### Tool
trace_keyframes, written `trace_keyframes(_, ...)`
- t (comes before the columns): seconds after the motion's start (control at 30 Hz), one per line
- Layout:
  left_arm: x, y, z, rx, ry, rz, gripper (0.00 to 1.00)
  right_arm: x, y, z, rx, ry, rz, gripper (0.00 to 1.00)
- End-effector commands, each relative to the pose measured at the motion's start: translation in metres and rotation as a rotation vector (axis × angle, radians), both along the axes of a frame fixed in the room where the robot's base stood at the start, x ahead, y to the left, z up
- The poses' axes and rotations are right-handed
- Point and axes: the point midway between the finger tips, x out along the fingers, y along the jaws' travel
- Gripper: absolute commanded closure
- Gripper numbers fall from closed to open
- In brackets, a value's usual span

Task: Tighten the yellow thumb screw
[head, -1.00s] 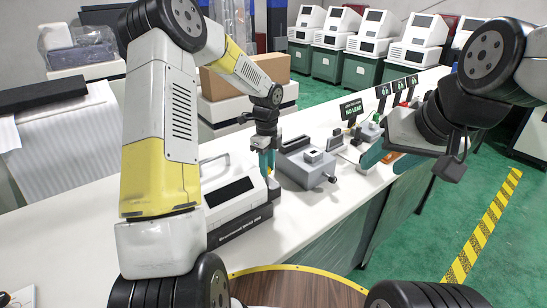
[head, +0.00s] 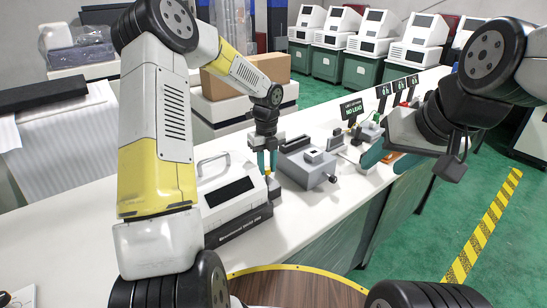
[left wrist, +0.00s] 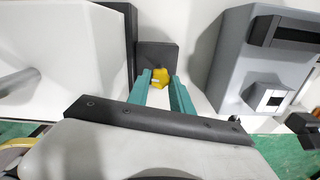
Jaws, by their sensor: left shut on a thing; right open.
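The yellow thumb screw (head: 267,174) stands at the right end of the white machine (head: 228,190) on the bench, over its dark base. My left gripper (head: 267,162) points down with its teal fingers shut on the screw. In the left wrist view the yellow screw head (left wrist: 160,77) shows between the fingertips, above a dark square block (left wrist: 157,54). My right gripper (head: 390,158) is open and empty, off to the right over the bench's front edge.
A grey device (head: 308,166) with a side knob sits just right of my left gripper. A "NO LEAD" sign (head: 352,110) and several small signs stand farther along the bench.

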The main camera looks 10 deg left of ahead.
Motion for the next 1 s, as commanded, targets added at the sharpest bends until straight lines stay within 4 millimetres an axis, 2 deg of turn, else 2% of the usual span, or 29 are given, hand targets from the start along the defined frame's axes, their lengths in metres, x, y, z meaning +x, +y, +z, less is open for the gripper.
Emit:
trace_keyframes(0.33,0.002,0.0,0.002,0.0,-0.006,-0.001,1.0,0.0,0.0,0.0,0.0,0.0,0.0,0.52)
trace_keyframes(0.37,0.002,0.0,0.002,0.0,-0.006,-0.001,0.68,0.0,0.0,0.0,0.0,0.0,0.0,0.52)
trace_keyframes(0.43,0.002,0.0,0.001,0.0,-0.005,-0.001,0.54,0.0,0.0,0.0,0.0,0.0,0.0,0.52)
trace_keyframes(0.47,0.002,0.0,0.001,0.0,-0.005,-0.001,0.52,0.0,0.0,0.0,0.0,0.0,0.0,0.52)
trace_keyframes(0.77,0.001,0.0,0.001,0.0,-0.002,-0.001,0.52,0.0,0.0,0.0,0.0,0.0,0.0,0.52)
trace_keyframes(0.87,0.001,0.0,0.009,0.001,-0.003,0.0,0.52,0.0,0.0,0.0,0.0,0.0,0.0,0.52)
trace_keyframes(1.0,0.002,0.0,0.032,0.0,-0.006,0.0,0.52,0.0,0.0,0.0,0.0,0.0,0.0,0.52)
